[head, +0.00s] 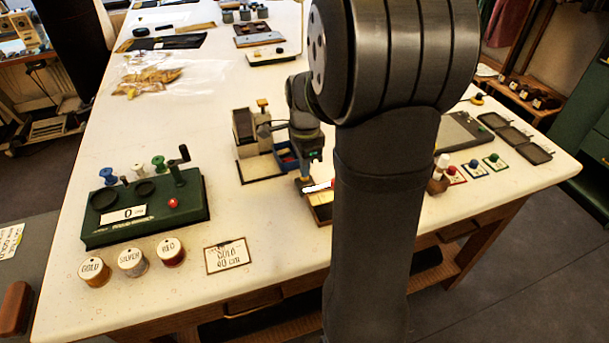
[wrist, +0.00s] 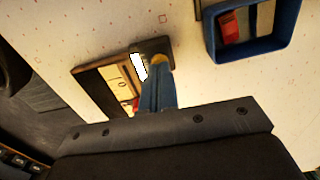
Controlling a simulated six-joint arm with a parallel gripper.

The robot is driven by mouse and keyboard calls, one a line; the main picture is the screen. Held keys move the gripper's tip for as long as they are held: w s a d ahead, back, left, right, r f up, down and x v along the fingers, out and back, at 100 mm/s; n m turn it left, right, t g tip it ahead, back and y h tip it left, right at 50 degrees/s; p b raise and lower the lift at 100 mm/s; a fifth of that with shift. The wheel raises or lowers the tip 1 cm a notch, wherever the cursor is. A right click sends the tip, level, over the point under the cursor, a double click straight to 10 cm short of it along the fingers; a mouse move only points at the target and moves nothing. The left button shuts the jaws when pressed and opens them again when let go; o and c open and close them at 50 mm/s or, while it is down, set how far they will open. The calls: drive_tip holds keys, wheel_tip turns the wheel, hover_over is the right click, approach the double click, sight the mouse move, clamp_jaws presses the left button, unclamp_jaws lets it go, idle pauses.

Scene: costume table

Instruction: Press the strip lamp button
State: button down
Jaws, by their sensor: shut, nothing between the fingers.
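The strip lamp (head: 319,187) shows as a bright white bar on a small wooden box (head: 320,213) near the table's middle, partly hidden behind my arm. In the wrist view the bright strip (wrist: 139,67) lies at the end of the wood-framed box (wrist: 104,88), beside a dark block (wrist: 151,46). My gripper (wrist: 159,72) is shut and empty, its blue fingers pointing down over the dark block. A button is not clearly visible; the fingertips cover part of the block. I cannot tell whether they touch it. My gripper (head: 306,170) also shows in the head view, at the box's left end.
A blue bin (wrist: 252,52) with red and grey items stands close to the box. A green counter machine (head: 145,212) and labelled spools stand at the left. Several coloured buttons on cards (head: 473,167) lie at the right. The table's front centre is mostly clear.

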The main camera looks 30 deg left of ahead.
drive_tip(key=shift+f, duration=0.45)
drive_tip(key=shift+r, duration=3.45)
drive_tip(key=shift+f, duration=0.1)
drive_tip(key=shift+f, duration=3.1)
drive_tip(key=shift+r, duration=0.15)
wheel_tip(320, 180, up, 16)
wheel_tip(320, 180, down, 8)
drive_tip(key=shift+r, duration=0.2)
